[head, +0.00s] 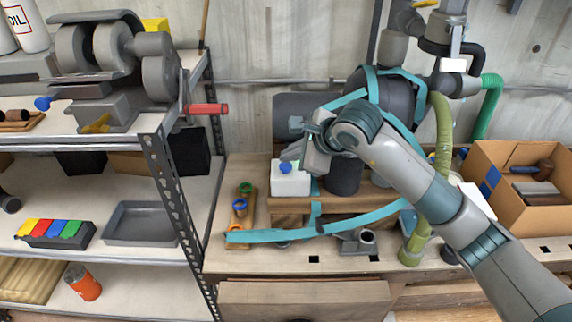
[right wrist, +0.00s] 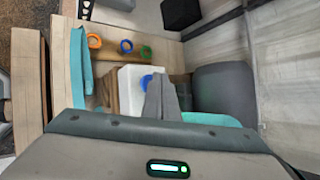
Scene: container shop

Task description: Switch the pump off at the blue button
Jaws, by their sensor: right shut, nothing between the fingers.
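A white box (head: 290,184) stands on a low wooden shelf on the workbench, with a blue button (head: 285,168) on its top. My right gripper (head: 290,155) is shut and empty, its fingertips close above the button. In the right wrist view the shut fingers (right wrist: 160,92) are right beside the blue button (right wrist: 147,80) on the white box (right wrist: 130,92), partly covering it. I cannot tell whether they touch it. The dark pump body (head: 375,92) with teal straps is behind my arm and partly hidden. My left gripper is not in view.
A teal strap (head: 330,228) runs across the bench front. A wooden block with coloured rings (head: 240,207) is left of the box. A green hose (head: 440,130) and a cardboard box (head: 515,180) are at right. A metal shelf rack (head: 165,180) stands at left.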

